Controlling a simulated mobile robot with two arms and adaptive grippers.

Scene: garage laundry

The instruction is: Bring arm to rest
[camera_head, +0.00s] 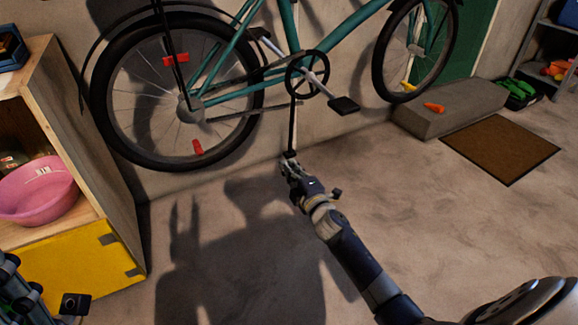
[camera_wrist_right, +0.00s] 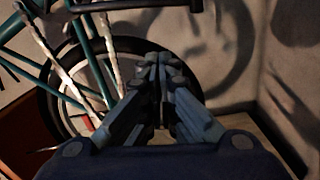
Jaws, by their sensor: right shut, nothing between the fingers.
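My right arm (camera_head: 345,243) reaches forward from the lower right in the head view. My right gripper (camera_head: 289,165) is at its far end, in front of the wall below the bicycle's crank. The right gripper also shows in the right wrist view (camera_wrist_right: 158,62), with its fingers together and nothing between them. Part of my left arm (camera_head: 25,295) shows at the lower left edge of the head view; its fingertips cannot be made out.
A teal bicycle (camera_head: 232,92) is at the wall. A wooden cabinet (camera_head: 92,165) with a pink basin (camera_head: 42,192) and a yellow front (camera_head: 75,262) stands left. A stone step (camera_head: 450,108) and brown mat (camera_head: 500,147) lie right. The middle floor is clear.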

